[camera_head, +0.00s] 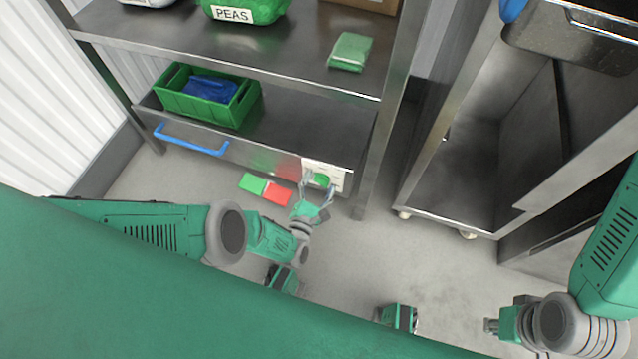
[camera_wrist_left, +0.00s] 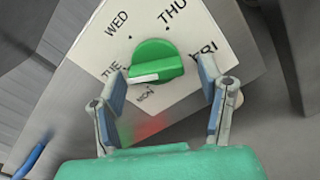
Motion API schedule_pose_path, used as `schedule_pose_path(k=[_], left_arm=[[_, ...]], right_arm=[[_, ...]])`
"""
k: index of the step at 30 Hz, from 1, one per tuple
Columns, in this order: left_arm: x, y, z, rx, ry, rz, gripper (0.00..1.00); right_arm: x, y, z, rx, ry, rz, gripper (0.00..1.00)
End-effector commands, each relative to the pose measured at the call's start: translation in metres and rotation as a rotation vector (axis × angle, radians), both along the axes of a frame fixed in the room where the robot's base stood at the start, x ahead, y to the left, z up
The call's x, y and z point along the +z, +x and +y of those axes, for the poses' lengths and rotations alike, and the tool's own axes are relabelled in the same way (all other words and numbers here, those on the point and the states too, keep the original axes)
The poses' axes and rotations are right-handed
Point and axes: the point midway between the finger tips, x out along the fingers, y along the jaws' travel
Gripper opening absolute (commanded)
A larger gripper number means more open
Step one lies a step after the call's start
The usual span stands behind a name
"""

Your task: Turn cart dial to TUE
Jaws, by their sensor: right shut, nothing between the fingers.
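The green dial (camera_wrist_left: 155,60) sits on a white plate (camera_wrist_left: 190,95) marked WED, THU, FRI, TUE and MON. Its white mark lies at the lower left, between the TUE and MON labels; the exact setting is hard to tell. In the head view the dial (camera_head: 321,180) is on the right end of the cart's lower front edge. My left gripper (camera_head: 318,187) is open there, and in the left wrist view its fingers (camera_wrist_left: 162,72) stand either side of the dial, apparently without gripping it. My right gripper (camera_head: 491,326) is shut and empty at the lower right, far from the dial.
The steel cart has a blue handle (camera_head: 190,138) and a green crate (camera_head: 207,96) with a blue item. A bag of peas (camera_head: 243,10) and a green packet (camera_head: 350,51) lie on the upper shelf. Another steel cart (camera_head: 455,180) stands right. Green and red patches (camera_head: 277,194) show below the edge.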

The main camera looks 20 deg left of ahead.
Motion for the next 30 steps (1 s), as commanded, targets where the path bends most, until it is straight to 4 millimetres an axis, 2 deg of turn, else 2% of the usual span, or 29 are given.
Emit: schedule_pose_path(k=[14,23,30], left_arm=[[0.014,0.004,-0.001,-0.002,0.000,-0.006,0.62],[0.043,0.003,0.000,-0.002,-0.001,-0.003,0.62],[0.073,0.002,0.000,0.000,-0.001,-0.002,0.62]], right_arm=[[0.001,-0.001,0.000,0.000,0.000,-0.002,0.00],[0.001,-0.001,0.000,0.000,0.000,-0.002,0.00],[0.001,-0.001,0.000,0.000,0.000,-0.002,0.00]])
